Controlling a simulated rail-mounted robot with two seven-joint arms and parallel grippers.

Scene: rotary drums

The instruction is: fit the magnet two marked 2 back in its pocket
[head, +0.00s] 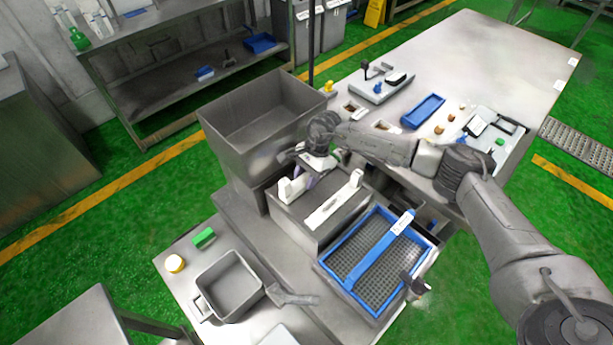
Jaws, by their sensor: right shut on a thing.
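My right gripper (314,163) is over the far left part of a grey steel housing (315,238). It is shut on a magnet bar, taken to be magnet two, mostly hidden by the hand. A white end block (288,188) shows just below the fingers; I cannot tell whether it belongs to the held bar. The mark 2 is not readable. A second white-ended bar (334,208) lies across the housing top, on the near right side. The pocket is hidden under the hand, and I cannot tell how deep the held bar sits. My left gripper is not in view.
A tall open steel hopper (232,140) stands close behind left of the hand. A blue-rimmed mesh tray (325,262) with a blue bar across it is at the near right. A grey bin (228,288) is at lower left. The far right tabletop (490,50) is clear.

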